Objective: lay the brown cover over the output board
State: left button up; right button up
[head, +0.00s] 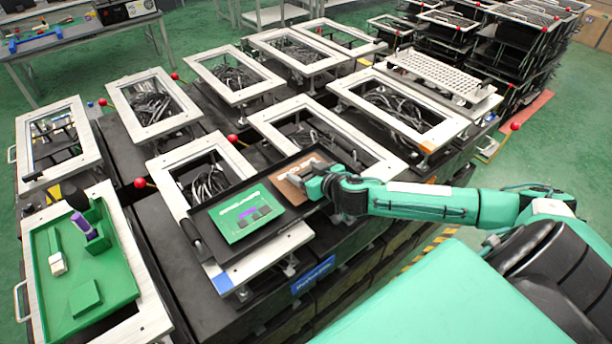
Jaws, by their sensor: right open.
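The brown cover (291,191) lies at the right end of a black tray (253,244), partly hidden by my right gripper (305,178). The gripper is open, with its fingers over or at the cover; I cannot tell whether they touch it. A green board (234,221) with purple and dark patches and a pale strip lies in the same tray, left of the cover. It looks like the output board, and its top is uncovered. My left gripper is not in view.
The tray rests across a white frame fixture (178,158) holding dark cables. Red-knobbed levers (140,183) stand between the fixtures. A green tray (112,292) with a purple-and-white item stands at the lower left. Several more frames fill the back.

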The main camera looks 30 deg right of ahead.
jog(key=shift+c, duration=0.3)
jog(key=c, duration=1.1)
jog(key=shift+o, duration=0.2)
jog(key=shift+r, duration=0.15)
